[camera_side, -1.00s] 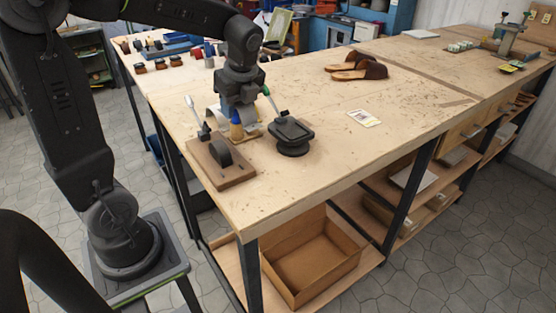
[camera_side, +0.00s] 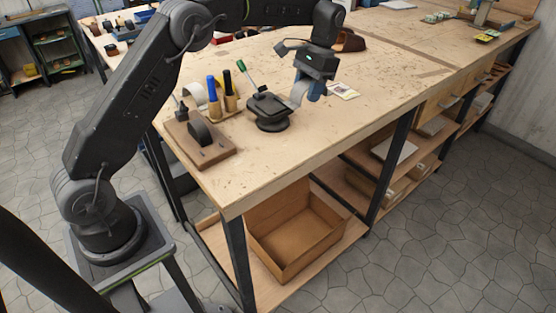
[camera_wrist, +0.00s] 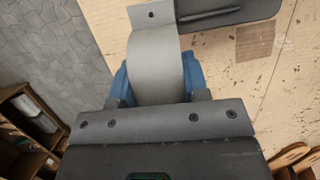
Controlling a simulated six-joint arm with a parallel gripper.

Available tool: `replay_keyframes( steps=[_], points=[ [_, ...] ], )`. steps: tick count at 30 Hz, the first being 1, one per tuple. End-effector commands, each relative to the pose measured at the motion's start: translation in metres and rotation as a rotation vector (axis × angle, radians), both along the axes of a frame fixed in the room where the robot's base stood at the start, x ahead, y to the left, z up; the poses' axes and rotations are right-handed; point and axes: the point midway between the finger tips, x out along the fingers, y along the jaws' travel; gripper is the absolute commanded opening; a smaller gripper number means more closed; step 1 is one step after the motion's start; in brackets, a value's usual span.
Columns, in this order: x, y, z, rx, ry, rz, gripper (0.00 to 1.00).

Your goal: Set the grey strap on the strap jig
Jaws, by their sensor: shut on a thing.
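My gripper (camera_side: 313,90), with blue fingers, is shut on the grey strap (camera_side: 298,93) just right of a black pedestal fixture. In the wrist view the strap (camera_wrist: 155,62) curves up from between the fingers, and its flat end has a small hole. The pedestal fixture (camera_side: 269,108) has a flat top and a green-tipped lever; its dark plate shows at the top of the wrist view (camera_wrist: 225,12), beside the strap end. I cannot tell whether they touch. A wooden board (camera_side: 210,153) carries a black rounded form and a lever. Which fixture is the strap jig is unclear.
Blue-handled and black-handled tools (camera_side: 221,97) stand upright left of the pedestal, near a pale roll (camera_side: 195,93). A white-and-yellow card (camera_side: 343,91) lies right of my gripper.

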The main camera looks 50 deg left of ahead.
Motion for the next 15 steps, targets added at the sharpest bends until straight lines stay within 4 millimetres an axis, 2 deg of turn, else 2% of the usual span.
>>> replay_keyframes(
  steps=[2, 5, 15],
  points=[
    [0.003, -0.004, -0.002, -0.001, -0.001, 0.031, 0.16],
    [0.005, -0.005, 0.005, 0.000, -0.005, 0.048, 0.16],
    [0.004, -0.004, 0.071, 0.001, -0.005, 0.047, 0.16]
  ],
)
